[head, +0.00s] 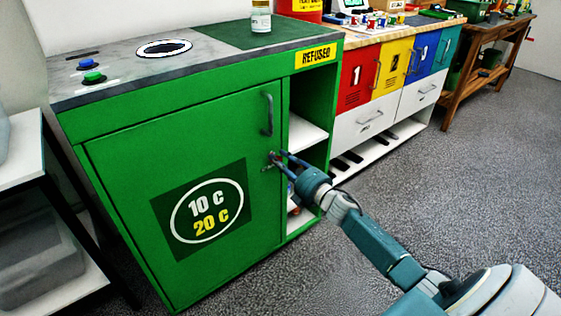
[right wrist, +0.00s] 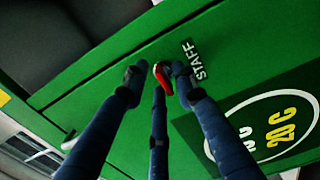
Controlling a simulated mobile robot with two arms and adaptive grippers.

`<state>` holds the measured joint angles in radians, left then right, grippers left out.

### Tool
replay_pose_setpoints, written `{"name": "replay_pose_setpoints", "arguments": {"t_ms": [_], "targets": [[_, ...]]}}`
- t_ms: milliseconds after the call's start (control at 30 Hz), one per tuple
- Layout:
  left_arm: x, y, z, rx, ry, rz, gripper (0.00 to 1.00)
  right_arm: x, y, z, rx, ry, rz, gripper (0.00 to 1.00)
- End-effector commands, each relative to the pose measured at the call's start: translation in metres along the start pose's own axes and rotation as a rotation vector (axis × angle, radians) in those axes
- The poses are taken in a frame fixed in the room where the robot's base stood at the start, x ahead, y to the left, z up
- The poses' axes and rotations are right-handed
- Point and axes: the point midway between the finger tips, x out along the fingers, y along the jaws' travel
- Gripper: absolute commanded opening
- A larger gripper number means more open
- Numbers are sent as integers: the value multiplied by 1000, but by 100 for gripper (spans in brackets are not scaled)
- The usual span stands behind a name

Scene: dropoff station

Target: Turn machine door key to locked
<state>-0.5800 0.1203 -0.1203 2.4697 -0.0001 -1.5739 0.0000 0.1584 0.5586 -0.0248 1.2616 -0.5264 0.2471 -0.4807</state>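The green machine door (head: 130,165) is shut, with a grey handle (head: 268,113) near its right edge. The small red key (right wrist: 163,74) is in the door beside a STAFF label (right wrist: 194,59). My right gripper (head: 277,160) is at the key, just below the handle. In the right wrist view its fingers (right wrist: 158,78) are spread, with the key between their tips. I see gaps beside the key; whether any finger touches it I cannot tell. Fingers hide most of the key in the head view, so its exact turn is unclear. My left gripper is out of view.
Open shelves (head: 308,130) are right of the door. The machine top holds a jar (head: 261,17), a round opening (head: 164,48) and two buttons (head: 92,76). Coloured lockers (head: 357,82) stand beyond. A white rack (head: 25,150) is at the left. The grey floor at right is clear.

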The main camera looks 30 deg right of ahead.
Motion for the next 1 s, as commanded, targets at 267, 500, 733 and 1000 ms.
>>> {"name": "replay_pose_setpoints", "arguments": {"t_ms": [267, 500, 733, 1000], "targets": [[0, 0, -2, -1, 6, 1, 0, -1, 0, -1, -2, 2, 0, 31], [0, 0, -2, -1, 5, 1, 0, -27, -2, -1, -3, 3, -3, 31], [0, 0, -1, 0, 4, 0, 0, -76, -2, -1, -2, 2, -4, 31], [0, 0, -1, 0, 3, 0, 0, -114, -1, 0, -1, 1, -1, 31]]}}
